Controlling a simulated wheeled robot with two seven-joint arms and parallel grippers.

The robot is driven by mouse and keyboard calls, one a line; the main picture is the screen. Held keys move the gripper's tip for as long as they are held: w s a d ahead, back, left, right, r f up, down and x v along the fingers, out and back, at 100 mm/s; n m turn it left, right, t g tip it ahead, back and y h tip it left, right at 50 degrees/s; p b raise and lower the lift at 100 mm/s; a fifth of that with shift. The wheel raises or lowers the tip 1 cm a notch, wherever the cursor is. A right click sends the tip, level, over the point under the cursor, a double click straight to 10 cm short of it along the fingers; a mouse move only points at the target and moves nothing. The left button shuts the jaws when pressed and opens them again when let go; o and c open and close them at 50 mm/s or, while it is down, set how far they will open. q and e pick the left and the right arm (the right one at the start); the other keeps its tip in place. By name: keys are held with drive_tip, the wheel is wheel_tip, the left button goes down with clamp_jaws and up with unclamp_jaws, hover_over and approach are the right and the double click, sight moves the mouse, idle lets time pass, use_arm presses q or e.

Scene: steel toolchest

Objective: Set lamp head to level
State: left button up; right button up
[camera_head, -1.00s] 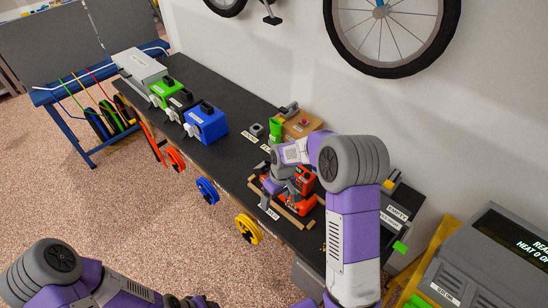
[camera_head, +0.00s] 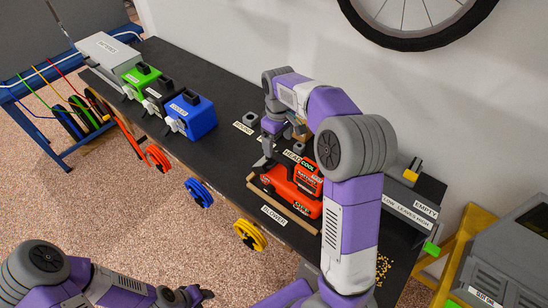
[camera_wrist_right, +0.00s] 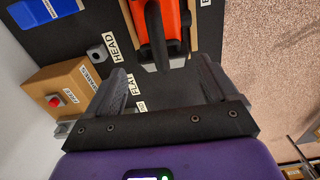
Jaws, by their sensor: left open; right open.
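I cannot make out a lamp head for certain in either view. My right gripper (camera_head: 266,148) is open and hangs over the bench beside the far left end of the orange-red blower (camera_head: 292,188). In the right wrist view the open fingers (camera_wrist_right: 163,88) have nothing between them. Labels reading HEAD (camera_wrist_right: 123,47) and FLAT lie on the bench there, with a small grey block (camera_wrist_right: 96,53) beside HEAD. The blower's dark end (camera_wrist_right: 155,35) is just beyond the fingers, apart from them. My left gripper (camera_head: 192,296) is open, low in front of the bench.
A brown box with a red button (camera_wrist_right: 75,85) stands left of the right fingers. Blue (camera_head: 196,118), black and green units line the bench's left part. A grey bin labelled EMPTY (camera_head: 408,200) stands to the right. Coloured wheels hang at the front edge.

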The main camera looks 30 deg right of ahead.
sight(278, 156)
wheel_tip(278, 156, down, 8)
drive_tip(key=shift+s+r+b, duration=0.15)
drive_tip(key=shift+r+b, duration=0.1)
drive_tip(key=shift+b, duration=0.5)
